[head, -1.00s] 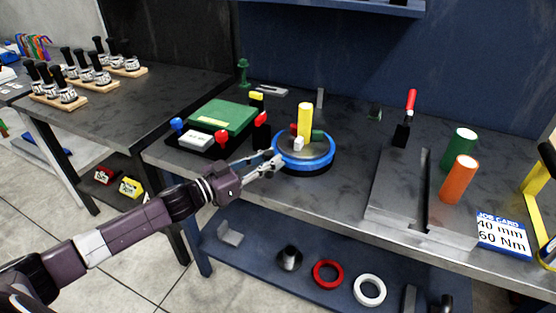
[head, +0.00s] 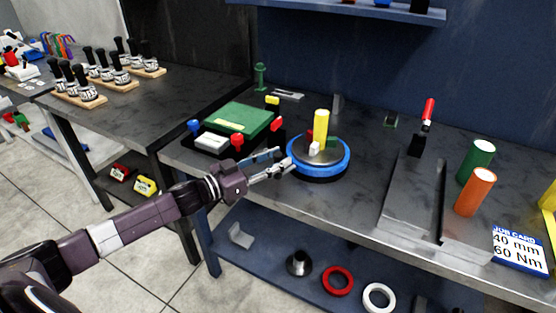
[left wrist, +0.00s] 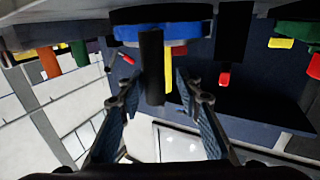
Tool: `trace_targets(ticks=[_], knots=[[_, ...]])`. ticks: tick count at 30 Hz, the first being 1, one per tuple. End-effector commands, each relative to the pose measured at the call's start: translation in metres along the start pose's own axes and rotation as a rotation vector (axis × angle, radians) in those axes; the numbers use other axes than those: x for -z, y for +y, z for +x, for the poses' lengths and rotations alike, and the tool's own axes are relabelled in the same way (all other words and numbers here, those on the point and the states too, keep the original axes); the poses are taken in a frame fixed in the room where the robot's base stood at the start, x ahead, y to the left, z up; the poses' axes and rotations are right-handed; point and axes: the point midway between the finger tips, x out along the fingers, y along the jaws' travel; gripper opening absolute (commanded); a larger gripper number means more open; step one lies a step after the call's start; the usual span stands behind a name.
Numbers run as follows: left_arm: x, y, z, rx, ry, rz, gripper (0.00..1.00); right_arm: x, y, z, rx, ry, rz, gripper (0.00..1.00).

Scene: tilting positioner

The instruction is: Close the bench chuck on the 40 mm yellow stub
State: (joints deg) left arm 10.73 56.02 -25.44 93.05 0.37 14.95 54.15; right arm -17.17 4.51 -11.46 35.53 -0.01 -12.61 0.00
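The bench chuck (head: 335,171) is a round unit with a blue ring, on the bench in the head view. The yellow stub (head: 321,125) stands upright at its middle, with pale, red and green jaw pieces around its foot. My left gripper (head: 288,164) is at the chuck's left front edge, fingers apart. In the left wrist view the blue ring (left wrist: 190,32) is at the top. A dark bar (left wrist: 152,68) stands out from it toward my open fingers (left wrist: 155,85), seen between them; I see no contact. The yellow stub (left wrist: 168,72) shows partly behind the bar. My right gripper is out of view.
A green-topped box (head: 232,117) with red and blue knobs is left of the chuck. A slotted plate (head: 410,205) with orange (head: 475,192) and green (head: 477,160) cylinders is at right, beside the job card (head: 520,250) reading 40 mm, 60 Nm.

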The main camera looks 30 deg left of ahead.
Motion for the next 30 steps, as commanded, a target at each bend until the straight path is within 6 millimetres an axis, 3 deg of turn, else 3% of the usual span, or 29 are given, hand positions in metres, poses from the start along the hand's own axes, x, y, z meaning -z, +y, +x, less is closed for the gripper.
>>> trace_targets(ticks=[13,30], knots=[[-0.002,0.003,-0.007,-0.005,0.0,-0.003,0.36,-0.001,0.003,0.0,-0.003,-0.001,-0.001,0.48],[-0.002,0.002,-0.076,-0.004,-0.003,-0.003,0.36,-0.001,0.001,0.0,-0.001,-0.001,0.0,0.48]])
